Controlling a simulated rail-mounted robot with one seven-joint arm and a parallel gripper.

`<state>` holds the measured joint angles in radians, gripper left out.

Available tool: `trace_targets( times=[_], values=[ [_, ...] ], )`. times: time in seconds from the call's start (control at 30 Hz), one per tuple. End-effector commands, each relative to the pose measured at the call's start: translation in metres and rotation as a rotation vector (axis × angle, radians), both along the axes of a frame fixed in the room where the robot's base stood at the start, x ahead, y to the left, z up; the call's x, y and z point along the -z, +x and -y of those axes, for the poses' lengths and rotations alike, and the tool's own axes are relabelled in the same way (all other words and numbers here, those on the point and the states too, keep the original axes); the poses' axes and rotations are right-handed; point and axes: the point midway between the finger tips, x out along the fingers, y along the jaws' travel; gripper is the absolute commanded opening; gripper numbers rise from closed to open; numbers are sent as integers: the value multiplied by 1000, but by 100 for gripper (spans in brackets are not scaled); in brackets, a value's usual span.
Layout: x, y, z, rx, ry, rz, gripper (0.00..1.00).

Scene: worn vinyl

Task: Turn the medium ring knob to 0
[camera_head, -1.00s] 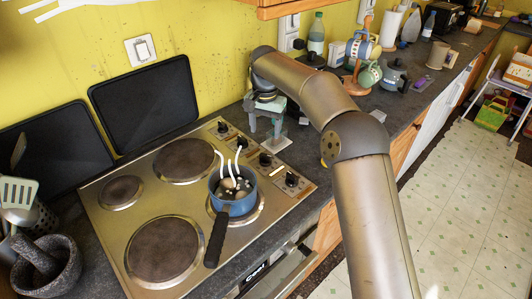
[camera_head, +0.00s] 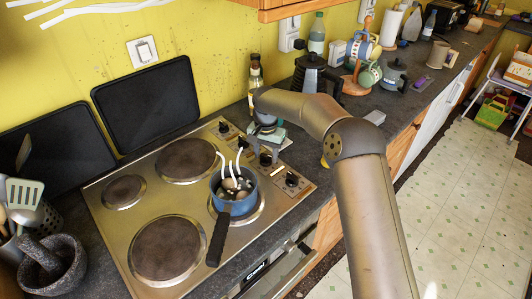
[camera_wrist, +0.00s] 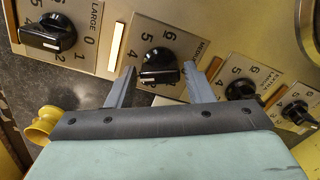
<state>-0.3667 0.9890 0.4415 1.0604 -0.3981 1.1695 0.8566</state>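In the wrist view the medium ring knob (camera_wrist: 158,72) is black, on a metal plate marked MEDIUM with numbers around it. Its bar lies roughly level; I cannot tell which number it points at. My gripper (camera_wrist: 160,82) is open, with one finger on each side of this knob. A gap shows beside the knob, and I cannot tell whether either finger touches it. In the head view my gripper (camera_head: 266,150) is low over the knob row of the stove (camera_head: 135,220), and my arm hides part of that row.
The LARGE knob (camera_wrist: 47,35) is left of the medium one, and the EXTRA LARGE knob (camera_wrist: 243,90) is right. A blue pot (camera_head: 234,195) with a black handle stands on a burner.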

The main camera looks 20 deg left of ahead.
Motion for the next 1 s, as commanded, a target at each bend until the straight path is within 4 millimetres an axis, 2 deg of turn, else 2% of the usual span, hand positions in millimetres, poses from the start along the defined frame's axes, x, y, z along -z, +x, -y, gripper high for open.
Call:
trace_targets(
  times=[0.03, 0.1, 0.57, 1.0],
  values=[
    [0, 0, 0, 0, 0, 0, 32],
    [0, 0, 0, 0, 0, 0, 15],
    [0, 0, 0, -83, 0, 1, 15],
    [0, 1, 0, -451, 0, 3, 15]
  ],
)
